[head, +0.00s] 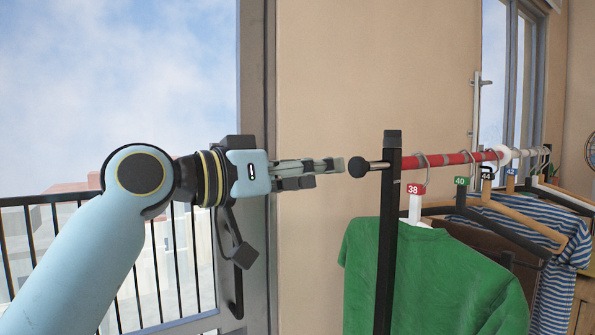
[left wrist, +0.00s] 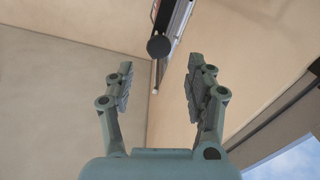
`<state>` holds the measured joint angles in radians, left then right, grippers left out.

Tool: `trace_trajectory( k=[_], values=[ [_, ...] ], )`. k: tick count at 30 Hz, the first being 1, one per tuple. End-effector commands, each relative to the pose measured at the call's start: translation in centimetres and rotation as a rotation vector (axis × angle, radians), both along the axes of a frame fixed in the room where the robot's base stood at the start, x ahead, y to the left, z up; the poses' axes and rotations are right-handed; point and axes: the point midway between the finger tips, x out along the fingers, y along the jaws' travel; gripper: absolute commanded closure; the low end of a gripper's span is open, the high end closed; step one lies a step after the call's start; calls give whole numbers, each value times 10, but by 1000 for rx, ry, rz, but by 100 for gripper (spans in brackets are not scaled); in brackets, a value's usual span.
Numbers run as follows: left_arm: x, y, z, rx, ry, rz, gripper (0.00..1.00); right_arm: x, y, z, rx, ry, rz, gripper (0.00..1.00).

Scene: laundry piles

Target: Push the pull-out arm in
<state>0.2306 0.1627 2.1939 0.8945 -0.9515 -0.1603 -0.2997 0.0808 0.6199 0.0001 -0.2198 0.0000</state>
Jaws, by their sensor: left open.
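The pull-out arm is a short metal rod with a round black knob (head: 358,167) that sticks out to the left of the clothes rack's black post (head: 390,240). My left gripper (head: 326,172) comes in from the left at about the knob's height. Its fingertips are just left of the knob, with a small gap apparent. In the left wrist view the knob (left wrist: 158,47) lies ahead, between the lines of the two fingers and beyond their tips. The left gripper is open and empty. My right gripper is not in view.
A red and white rail (head: 460,159) runs right from the post. Hangers with numbered tags carry a green shirt (head: 440,275) and a striped garment (head: 572,245). A tan wall (head: 330,90) stands behind. A window and railing (head: 160,270) are at the left.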

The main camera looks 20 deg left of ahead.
Motion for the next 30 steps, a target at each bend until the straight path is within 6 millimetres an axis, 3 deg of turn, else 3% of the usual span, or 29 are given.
trace_trajectory(
  k=[6,17,23,26,30],
  values=[
    [-20,16,0,1,0,1,45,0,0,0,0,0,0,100],
    [-25,19,0,-2,0,-1,45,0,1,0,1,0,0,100],
    [-24,20,5,75,-85,6,70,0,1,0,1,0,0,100],
    [-24,22,21,195,-271,24,83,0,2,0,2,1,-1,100],
    [-30,39,42,506,-617,96,100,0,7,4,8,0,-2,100]
  ],
)
